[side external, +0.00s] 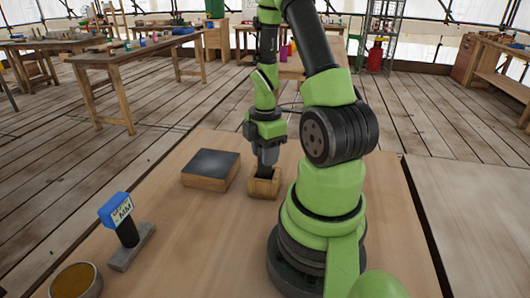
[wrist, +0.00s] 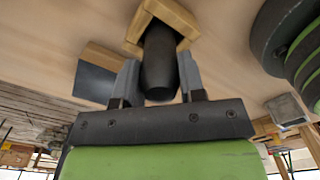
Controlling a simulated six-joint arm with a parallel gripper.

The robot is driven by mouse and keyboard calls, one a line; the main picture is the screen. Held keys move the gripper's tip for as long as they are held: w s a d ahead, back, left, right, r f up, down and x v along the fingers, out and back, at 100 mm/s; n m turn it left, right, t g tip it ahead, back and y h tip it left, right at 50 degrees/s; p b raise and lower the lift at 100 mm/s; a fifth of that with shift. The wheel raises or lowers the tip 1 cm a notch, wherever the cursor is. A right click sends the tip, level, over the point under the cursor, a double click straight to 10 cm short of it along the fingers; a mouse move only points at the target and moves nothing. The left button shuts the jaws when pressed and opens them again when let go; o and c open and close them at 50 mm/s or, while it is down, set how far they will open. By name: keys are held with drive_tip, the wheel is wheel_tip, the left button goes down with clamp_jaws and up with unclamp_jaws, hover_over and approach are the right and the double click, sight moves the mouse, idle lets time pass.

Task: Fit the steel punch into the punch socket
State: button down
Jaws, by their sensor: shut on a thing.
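The steel punch (wrist: 159,66) is a dark, tapered cylinder. My gripper (wrist: 160,72) is shut on it, with one grey finger on each side. The punch socket (wrist: 180,18) is a small pale wooden block with an opening, at the top of the wrist view. The far end of the punch is at this opening and looks to be within its rim; how deep it sits is hidden. In the side view my gripper (side external: 267,160) points down right above the wooden socket (side external: 263,188), and the short dark part of the punch between them looks upright.
A wooden block with a dark top (side external: 212,164) lies left of the socket. A blue-headed stamp (side external: 118,210) stands on a grey base at the lower left, near a round bowl (side external: 92,290). The board between socket and stamp is clear.

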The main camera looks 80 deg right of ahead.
drive_tip(key=shift+f, duration=0.15)
drive_tip(key=shift+f, duration=0.15)
drive_tip(key=c, duration=0.7)
unclamp_jaws()
wheel_tip(320, 180, up, 12)
drive_tip(key=shift+w+a+r+m+t+y, duration=0.1)
drive_tip(key=shift+a+r+m+t+y, duration=0.25)
drive_tip(key=shift+a+r+m+t, duration=2.2)
drive_tip(key=shift+a+r+m+g+y, duration=0.25)
drive_tip(key=shift+a+r+m, duration=1.2)
drive_tip(key=shift+a, duration=2.95)
drive_tip(key=shift+w+a+r+m+t+y, duration=0.1)
drive_tip(key=shift+a+r+m+t+y, duration=0.3)
drive_tip(key=shift+a+r+m+t, duration=1.8)
